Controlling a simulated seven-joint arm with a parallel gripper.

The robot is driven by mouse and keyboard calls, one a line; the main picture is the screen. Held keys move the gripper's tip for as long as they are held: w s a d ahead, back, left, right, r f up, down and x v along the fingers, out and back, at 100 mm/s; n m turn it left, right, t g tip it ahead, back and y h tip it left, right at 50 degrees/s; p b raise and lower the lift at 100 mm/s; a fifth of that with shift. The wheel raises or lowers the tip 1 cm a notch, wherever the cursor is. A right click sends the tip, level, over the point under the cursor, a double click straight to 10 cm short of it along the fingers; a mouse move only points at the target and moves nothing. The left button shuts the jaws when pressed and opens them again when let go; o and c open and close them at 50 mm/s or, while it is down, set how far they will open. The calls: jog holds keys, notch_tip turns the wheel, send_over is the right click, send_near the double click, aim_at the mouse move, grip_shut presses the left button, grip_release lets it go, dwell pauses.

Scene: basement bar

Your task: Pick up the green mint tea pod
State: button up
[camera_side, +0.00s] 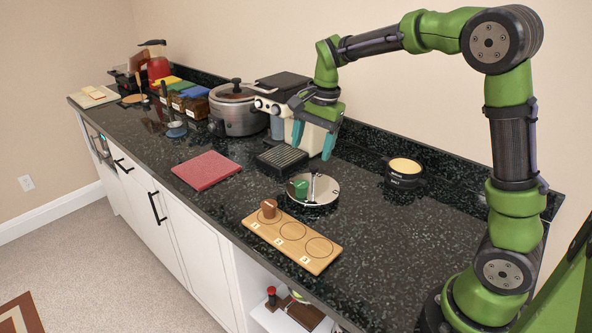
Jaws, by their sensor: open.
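A small green pod (299,187) sits on the left part of a round, divided silver-grey dish (322,190) on the dark counter. My gripper (313,140) is above and behind the dish, with its two teal fingers pointing down and spread apart. It is open and empty, clear of the green pod. Any label on the pod is too small to read.
A wooden board (315,262) with numbered circles carries a brown pod (268,208) on its first circle. A red mat (206,170), a black drip grate (282,158), a silver pot (238,110) and a black tin (404,172) stand around.

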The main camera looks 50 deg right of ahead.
aim_at(302, 184)
jog(key=w+d+m+g, duration=0.25)
jog(key=w+m, duration=0.35)
jog(key=m, duration=0.6)
jog(key=shift+t+h, duration=0.4)
jog(key=shift+t, duration=0.05)
jog(key=f, duration=1.1)
jog(key=shift+w+d+f, duration=0.2)
jog(key=shift+d+f, duration=0.1)
jog(key=shift+f, duration=0.05)
jog(key=shift+d+f, duration=0.15)
jog(key=shift+f, duration=1.2)
jog(key=shift+d+f, duration=0.15)
jog(key=shift+f, duration=1.2)
jog(key=c, duration=1.1)
